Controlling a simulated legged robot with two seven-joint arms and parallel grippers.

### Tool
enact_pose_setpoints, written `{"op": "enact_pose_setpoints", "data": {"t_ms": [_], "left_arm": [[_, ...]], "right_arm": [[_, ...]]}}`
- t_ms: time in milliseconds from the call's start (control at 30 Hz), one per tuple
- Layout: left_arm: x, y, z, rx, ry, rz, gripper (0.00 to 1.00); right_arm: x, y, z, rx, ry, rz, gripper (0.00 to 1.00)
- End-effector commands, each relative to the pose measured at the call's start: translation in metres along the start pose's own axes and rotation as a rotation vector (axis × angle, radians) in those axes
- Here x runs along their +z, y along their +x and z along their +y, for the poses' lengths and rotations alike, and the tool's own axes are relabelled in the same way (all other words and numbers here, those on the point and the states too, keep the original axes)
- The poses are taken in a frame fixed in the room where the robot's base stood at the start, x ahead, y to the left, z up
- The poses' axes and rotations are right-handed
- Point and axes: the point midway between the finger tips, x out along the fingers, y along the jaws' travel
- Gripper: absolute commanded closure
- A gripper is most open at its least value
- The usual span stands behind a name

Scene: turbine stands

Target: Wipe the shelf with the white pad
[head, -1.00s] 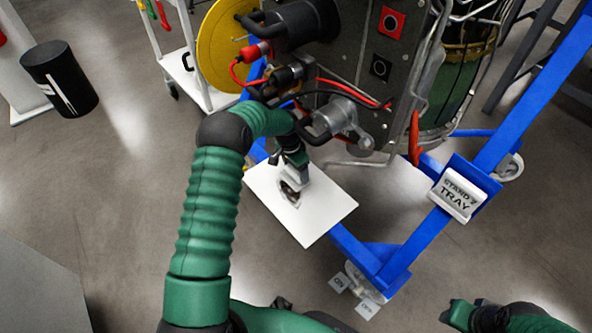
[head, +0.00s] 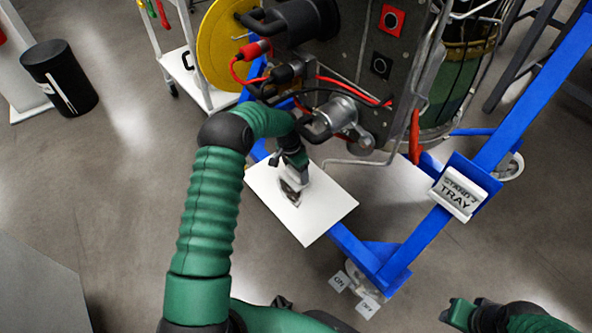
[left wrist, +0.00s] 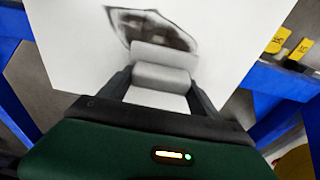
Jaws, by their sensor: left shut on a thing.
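The shelf (head: 318,218) is a flat white plate on the blue stand, below the machine. A dark smudge (head: 290,195) lies near its middle; it also shows in the left wrist view (left wrist: 150,32) as a dark ring-like patch with a greyish inside. My left gripper (head: 296,172) points down over the shelf, shut on the white pad (left wrist: 162,78). The pad is a pale rounded block between the fingers, at the near edge of the smudge and seemingly on the shelf. My right gripper (head: 462,313) is at the lower right, away from the shelf; its jaw opening is unclear.
The machine's cables and grey cylinder (head: 335,115) hang close above my left wrist. Blue stand beams (head: 430,232) run along the right, with a tray sign (head: 460,194). A white cart (head: 200,85) and black bin (head: 60,77) stand at the left.

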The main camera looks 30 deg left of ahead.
Motion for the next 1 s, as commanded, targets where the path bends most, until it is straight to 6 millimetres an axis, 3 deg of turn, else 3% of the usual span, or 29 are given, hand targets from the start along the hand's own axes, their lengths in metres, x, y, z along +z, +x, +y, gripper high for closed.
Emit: {"op": "enact_pose_setpoints", "data": {"t_ms": [467, 733, 1000], "left_arm": [[0.002, 0.006, 0.0, 0.0, 0.0, 0.0, 0.6], [0.028, -0.003, 0.0, 0.001, -0.001, -0.002, 0.6], [0.042, -0.002, 0.0, 0.0, 0.0, 0.0, 0.6]], "right_arm": [[0.0, 0.001, 0.0, 0.0, 0.0, 0.0, 0.64], [-0.006, -0.026, 0.0, 0.0, 0.0, 0.0, 0.64], [-0.008, -0.033, 0.0, 0.0, 0.0, 0.0, 0.64]]}}
